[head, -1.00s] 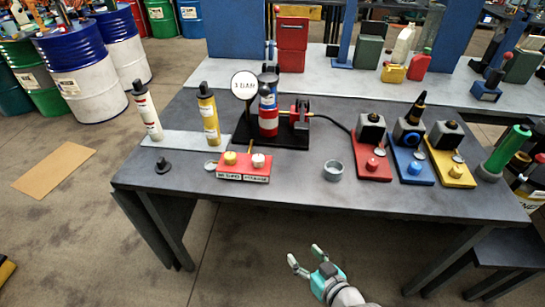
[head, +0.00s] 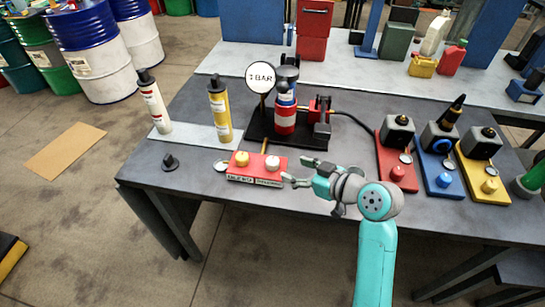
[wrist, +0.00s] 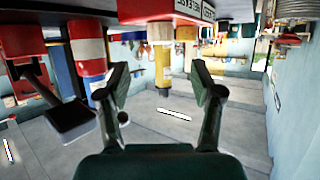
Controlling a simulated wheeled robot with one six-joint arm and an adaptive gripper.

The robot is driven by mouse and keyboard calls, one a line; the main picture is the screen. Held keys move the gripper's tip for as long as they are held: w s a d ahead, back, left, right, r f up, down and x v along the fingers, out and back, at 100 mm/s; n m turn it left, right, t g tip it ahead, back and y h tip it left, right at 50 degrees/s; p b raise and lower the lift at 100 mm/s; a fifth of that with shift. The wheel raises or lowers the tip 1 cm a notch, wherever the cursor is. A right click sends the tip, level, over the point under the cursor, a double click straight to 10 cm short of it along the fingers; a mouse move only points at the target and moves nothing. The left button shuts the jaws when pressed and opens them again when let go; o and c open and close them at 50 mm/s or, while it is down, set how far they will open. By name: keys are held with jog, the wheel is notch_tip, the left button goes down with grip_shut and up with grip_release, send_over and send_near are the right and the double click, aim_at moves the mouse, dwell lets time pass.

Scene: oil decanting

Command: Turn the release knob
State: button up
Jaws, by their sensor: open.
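A red block (head: 255,168) on the dark table carries a yellow knob (head: 241,158) at its left and a cream knob (head: 272,163) at its right. Two small white labels are on its front; I cannot read surely which knob is the release knob. My gripper (head: 287,181) is open and empty, just right of the block and apart from both knobs. In the wrist view, which looks upside down, the cream knob (wrist: 160,31) hangs from the block (wrist: 155,9) beyond the open fingers (wrist: 159,75). The yellow knob (wrist: 186,33) shows behind it.
A yellow cylinder (head: 220,110) and a white one (head: 154,100) stand left. Red, blue and yellow units (head: 484,178) stand right. The front-left table is mostly clear.

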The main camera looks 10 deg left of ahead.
aim_at(276, 163)
jog(key=x, duration=0.9)
jog(key=shift+w+a+f, duration=0.1)
jog(key=shift+w+a, duration=0.1)
jog(key=shift+a, duration=0.15)
jog(key=c, duration=1.2)
